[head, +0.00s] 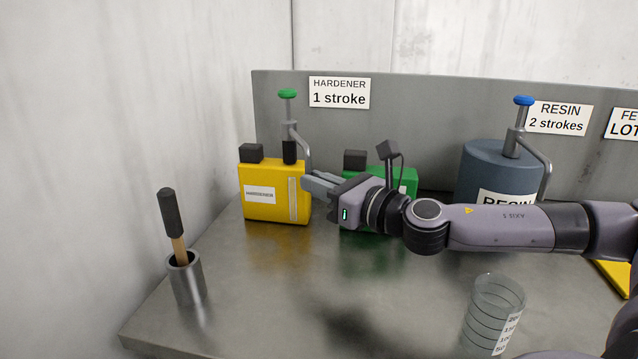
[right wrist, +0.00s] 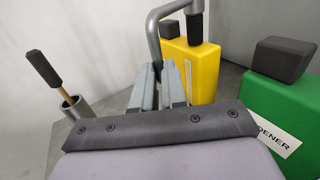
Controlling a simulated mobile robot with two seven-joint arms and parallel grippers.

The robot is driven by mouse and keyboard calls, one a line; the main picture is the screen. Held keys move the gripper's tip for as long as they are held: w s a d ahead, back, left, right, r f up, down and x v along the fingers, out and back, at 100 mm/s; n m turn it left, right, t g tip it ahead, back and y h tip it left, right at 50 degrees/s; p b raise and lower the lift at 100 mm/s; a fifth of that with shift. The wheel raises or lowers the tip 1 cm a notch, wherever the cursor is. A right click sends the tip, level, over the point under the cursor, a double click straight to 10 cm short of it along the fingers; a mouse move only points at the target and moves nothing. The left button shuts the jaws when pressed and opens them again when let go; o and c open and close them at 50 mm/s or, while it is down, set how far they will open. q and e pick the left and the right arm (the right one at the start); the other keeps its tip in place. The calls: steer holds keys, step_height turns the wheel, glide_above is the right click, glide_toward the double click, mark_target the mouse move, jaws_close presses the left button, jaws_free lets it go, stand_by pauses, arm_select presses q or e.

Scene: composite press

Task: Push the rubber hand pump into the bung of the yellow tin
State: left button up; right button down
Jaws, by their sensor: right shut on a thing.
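The hand pump (head: 289,125) has a green knob, a grey body, a black lower sleeve and a bent grey spout. It stands upright over the top of the yellow tin (head: 276,205), whose label reads HARDENER. The black sleeve meets the tin's top; I cannot tell how deep it sits, and the bung is hidden. My right gripper (head: 310,186) is shut on the downturned spout beside the tin's right side. In the right wrist view its fingers (right wrist: 160,80) close around the spout (right wrist: 154,40), with the yellow tin (right wrist: 191,70) just behind. My left gripper is not in view.
A green tin (head: 408,180) stands right behind my right gripper. Further right are a blue-grey resin drum (head: 480,165) with a blue-knobbed pump and a clear measuring cup (head: 493,310). A metal pot (head: 187,283) holding a black-handled tool stands front left. The table's middle is clear.

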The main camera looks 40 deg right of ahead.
steer(key=shift+f, duration=0.25)
stand_by(0.3)
steer(key=c, duration=1.1)
jaws_free()
steer(key=shift+s+d+f+b, duration=0.1)
steer(key=shift+s+b, duration=0.05)
steer(key=shift+b, duration=0.15)
steer(key=s+d+b, duration=0.1)
steer(key=s+b, duration=0.2)
steer(key=s, duration=0.3)
steer(key=shift+s, duration=0.4)
